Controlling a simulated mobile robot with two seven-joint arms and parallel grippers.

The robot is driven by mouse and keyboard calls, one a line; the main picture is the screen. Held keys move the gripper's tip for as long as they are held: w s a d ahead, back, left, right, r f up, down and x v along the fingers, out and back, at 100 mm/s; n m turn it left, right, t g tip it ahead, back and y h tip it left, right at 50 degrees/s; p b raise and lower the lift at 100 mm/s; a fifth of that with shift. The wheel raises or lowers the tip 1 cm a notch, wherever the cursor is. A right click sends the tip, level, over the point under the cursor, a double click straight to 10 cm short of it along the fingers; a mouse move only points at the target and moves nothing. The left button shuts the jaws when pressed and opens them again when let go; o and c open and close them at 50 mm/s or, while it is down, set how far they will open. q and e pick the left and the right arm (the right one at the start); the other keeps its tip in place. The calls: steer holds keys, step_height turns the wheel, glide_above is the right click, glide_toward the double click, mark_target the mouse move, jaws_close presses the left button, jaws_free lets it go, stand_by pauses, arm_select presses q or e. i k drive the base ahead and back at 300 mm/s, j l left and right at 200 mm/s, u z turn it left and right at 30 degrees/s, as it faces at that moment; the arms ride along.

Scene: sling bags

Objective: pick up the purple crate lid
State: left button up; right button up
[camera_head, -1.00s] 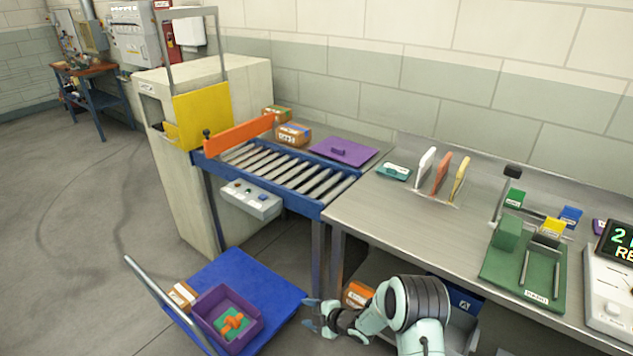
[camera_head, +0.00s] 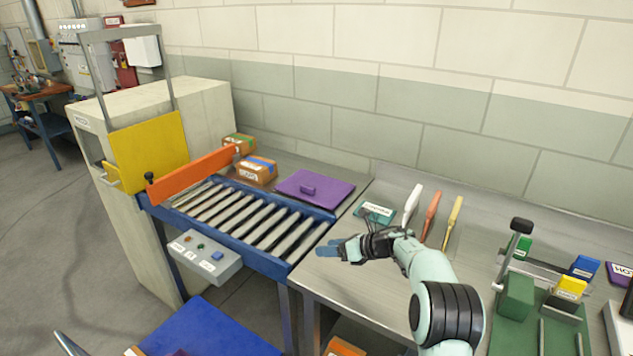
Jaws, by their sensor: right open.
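The purple crate lid (camera_head: 327,192) lies flat on the surface behind the roller conveyor, with a small purple handle (camera_head: 308,190) on its top. My right gripper (camera_head: 330,252) is open and empty above the front left edge of the steel table, in front of the lid and apart from it. Its fingers point left, toward the conveyor's end. The purple crate (camera_head: 177,353) barely shows at the bottom edge; most of it is out of frame. My left gripper is not in view.
An orange bar (camera_head: 193,174) crosses the roller conveyor (camera_head: 245,215). Two boxes, one with blue tape (camera_head: 257,171), sit left of the lid.

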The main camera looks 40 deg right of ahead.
mark_target(322, 191)
steer(key=i+l, duration=0.25)
steer(key=l, duration=0.2)
steer(key=i+l, duration=0.25)
steer(key=l, duration=0.15)
steer(key=i+l, duration=0.25)
steer(key=l, duration=0.2)
